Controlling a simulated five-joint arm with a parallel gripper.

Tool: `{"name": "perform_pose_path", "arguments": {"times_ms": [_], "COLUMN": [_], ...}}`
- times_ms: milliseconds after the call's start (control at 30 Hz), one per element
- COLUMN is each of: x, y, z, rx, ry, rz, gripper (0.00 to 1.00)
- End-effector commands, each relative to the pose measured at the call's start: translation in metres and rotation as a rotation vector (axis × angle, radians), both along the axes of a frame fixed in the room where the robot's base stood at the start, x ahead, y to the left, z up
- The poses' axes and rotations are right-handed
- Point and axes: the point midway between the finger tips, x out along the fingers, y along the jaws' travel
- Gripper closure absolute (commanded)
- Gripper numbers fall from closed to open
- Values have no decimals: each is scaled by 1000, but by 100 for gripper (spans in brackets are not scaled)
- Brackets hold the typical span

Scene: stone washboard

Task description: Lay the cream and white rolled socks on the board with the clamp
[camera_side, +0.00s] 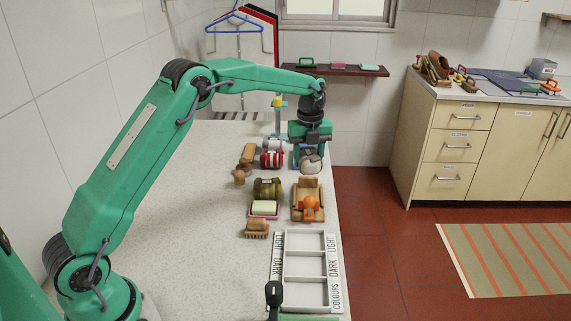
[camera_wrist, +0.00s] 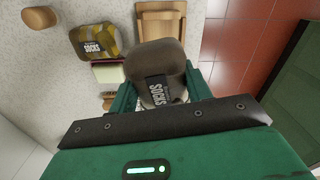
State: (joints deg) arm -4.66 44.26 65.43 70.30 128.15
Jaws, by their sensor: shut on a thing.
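My gripper (camera_side: 311,150) is shut on rolled socks (camera_side: 311,163) at the far end of the counter, by its right edge. The roll looks pale grey-cream in the side view. In the wrist view the roll (camera_wrist: 155,62) looks taupe in shade, with a dark SOCKS band, between my green fingers. I cannot tell whether it touches the counter. The wooden board (camera_side: 308,186) lies nearer the side camera, with an orange clamp-like piece (camera_side: 311,207) on its near part. In the wrist view the board (camera_wrist: 160,28) shows beyond the roll; no orange piece is visible there.
Left of the board lie olive rolled socks (camera_side: 267,188), soap (camera_side: 264,208) and a brush (camera_side: 257,229). Red-striped socks (camera_side: 271,159) lie left of my gripper. A divided tray (camera_side: 305,265) is at the front.

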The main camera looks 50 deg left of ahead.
Motion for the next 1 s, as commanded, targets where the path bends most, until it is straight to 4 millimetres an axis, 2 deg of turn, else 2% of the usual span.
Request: {"name": "perform_pose_path", "arguments": {"times_ms": [233,567,1000], "x": [2,3,2], "y": [-3,-4,-4], "z": [0,-1,-46], "rx": [0,0,0], "ry": [0,0,1], "rz": [-165,-203,-201], "gripper": [81,81,81]}}
